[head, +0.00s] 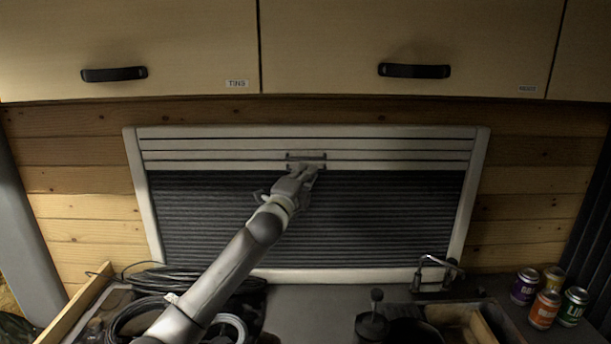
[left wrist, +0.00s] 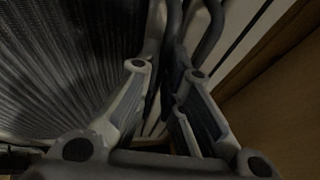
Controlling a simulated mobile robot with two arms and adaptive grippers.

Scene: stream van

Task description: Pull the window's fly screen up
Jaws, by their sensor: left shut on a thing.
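The window (head: 478,190) has a pale frame set in the wooden wall. Its dark pleated fly screen (head: 390,215) covers the opening from the bottom to just below the pale slats (head: 400,145) at the top. My left gripper (head: 304,170) is shut on the small handle (head: 320,167) at the screen's top edge, partly hidden by the fingers. A second dark handle (head: 305,155) shows just above. In the left wrist view the fingers (left wrist: 168,50) are close together, with the pleated screen (left wrist: 60,60) on the left; the gripped part is too dark to make out.
Cupboards with black handles (head: 114,74) overhang the window. Below, the counter holds coiled black cable (head: 170,280), a tap (head: 438,268), a dark object with a knob (head: 374,318), a wooden box (head: 470,320) and several cans (head: 544,309) at the right.

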